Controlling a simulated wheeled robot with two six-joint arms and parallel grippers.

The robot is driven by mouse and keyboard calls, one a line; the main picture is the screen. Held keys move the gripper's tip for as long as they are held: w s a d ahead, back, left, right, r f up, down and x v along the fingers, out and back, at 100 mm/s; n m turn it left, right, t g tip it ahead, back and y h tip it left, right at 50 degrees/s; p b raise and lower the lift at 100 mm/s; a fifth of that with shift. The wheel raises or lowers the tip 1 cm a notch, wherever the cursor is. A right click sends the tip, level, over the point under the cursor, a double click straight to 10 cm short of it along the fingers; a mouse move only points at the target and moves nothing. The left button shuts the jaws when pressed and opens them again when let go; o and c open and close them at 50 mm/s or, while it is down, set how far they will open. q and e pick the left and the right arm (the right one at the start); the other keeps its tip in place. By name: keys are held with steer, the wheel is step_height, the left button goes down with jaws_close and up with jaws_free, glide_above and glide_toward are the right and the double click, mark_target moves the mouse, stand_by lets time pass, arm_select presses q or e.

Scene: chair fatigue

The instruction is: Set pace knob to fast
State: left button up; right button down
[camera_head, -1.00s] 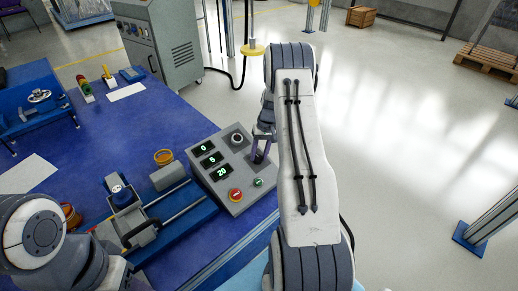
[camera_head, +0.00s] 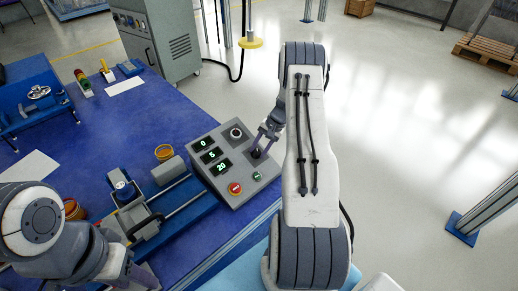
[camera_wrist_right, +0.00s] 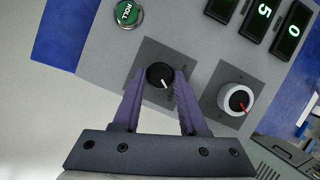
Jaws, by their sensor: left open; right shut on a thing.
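The grey control box (camera_head: 232,165) stands on the blue table. Its black knob (camera_wrist_right: 160,76) sits on a dark square plate, with a white pointer aimed down and slightly right in the right wrist view. My right gripper (camera_wrist_right: 158,90) is shut on this knob, one purple finger on each side. In the head view the right gripper (camera_head: 260,147) reaches the knob from above. The labels around the knob are too small to read. My left gripper (camera_head: 135,275) is open at the lower left, partly hidden, away from the box.
The box also has a white-rimmed knob with a red pointer (camera_wrist_right: 237,99), a green button (camera_wrist_right: 127,14), a red button (camera_head: 235,188) and displays (camera_head: 211,155) reading 0, 5 and 20. A blue rail fixture (camera_head: 165,215) stands left of the box.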

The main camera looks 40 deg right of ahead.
steer(key=shift+d, duration=0.1)
stand_by(0.3)
steer(key=shift+c, duration=2.2)
jaws_free()
steer(key=shift+r, duration=0.15)
steer(key=p+v, duration=0.1)
steer(key=v, duration=0.9)
steer(key=shift+p, duration=0.3)
steer(key=shift+s, duration=0.1)
